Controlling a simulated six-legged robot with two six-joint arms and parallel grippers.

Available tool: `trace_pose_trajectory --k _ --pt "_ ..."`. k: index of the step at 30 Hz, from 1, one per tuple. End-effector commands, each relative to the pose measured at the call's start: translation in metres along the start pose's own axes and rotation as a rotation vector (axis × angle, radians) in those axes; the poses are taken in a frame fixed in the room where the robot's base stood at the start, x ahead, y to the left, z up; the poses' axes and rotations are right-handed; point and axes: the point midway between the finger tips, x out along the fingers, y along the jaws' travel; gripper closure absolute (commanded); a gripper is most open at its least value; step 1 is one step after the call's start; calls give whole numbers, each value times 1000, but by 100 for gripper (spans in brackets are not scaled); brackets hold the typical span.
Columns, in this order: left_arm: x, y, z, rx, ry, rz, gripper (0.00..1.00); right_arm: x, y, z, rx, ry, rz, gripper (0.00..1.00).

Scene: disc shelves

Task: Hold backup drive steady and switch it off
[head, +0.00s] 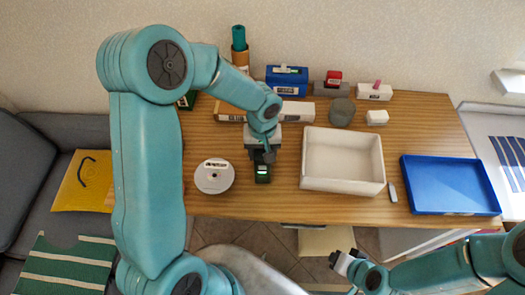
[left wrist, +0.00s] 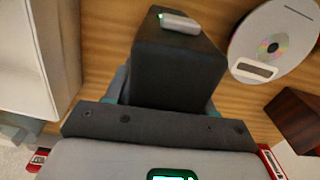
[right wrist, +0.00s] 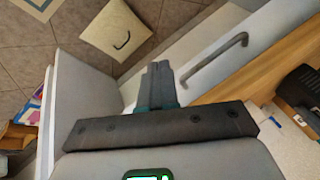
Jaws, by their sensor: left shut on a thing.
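The backup drive is a black box (left wrist: 175,65), with a light grey switch piece (left wrist: 180,22) on its face and a small green light at one end of that piece. In the head view the drive (head: 262,175) stands near the table's front edge, partly hidden by my gripper. My left gripper (head: 262,157) is shut on the drive, a finger on each side, as the left wrist view shows. My right gripper (head: 346,262) is in front of the table, away from the drive. Its fingers (right wrist: 160,84) are together with nothing between them.
A round white disc holder (head: 214,177) is left of the drive. A white bin (head: 342,188) and a blue tray (head: 450,208) are to the right. A small grey piece (head: 392,192) lies between them. Several boxes line the back. A drawer handle (right wrist: 213,58) is near my right gripper.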

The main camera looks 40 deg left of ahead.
Motion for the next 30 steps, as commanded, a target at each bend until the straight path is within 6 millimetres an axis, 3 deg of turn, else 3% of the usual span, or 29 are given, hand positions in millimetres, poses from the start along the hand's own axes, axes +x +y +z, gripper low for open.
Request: trace_pose_trajectory --k 3,6,9,13,18,22,30 --pt "0 0 0 0 1 0 89 -5 -63 -24 -250 125 -93 100" --pt "0 0 0 0 1 0 89 -14 -115 -33 -427 221 -183 100" --pt "0 0 0 0 1 0 89 -25 -163 -33 -572 300 -273 100" --pt "0 0 0 0 1 0 89 -39 -209 -25 -706 373 -372 100" --pt "0 0 0 0 1 0 89 -50 -239 -16 -790 420 -445 100" --pt "0 0 0 0 1 0 89 -51 -247 -18 -805 431 -459 100" --pt "0 0 0 0 1 0 89 -35 -260 -50 -804 431 -458 100"
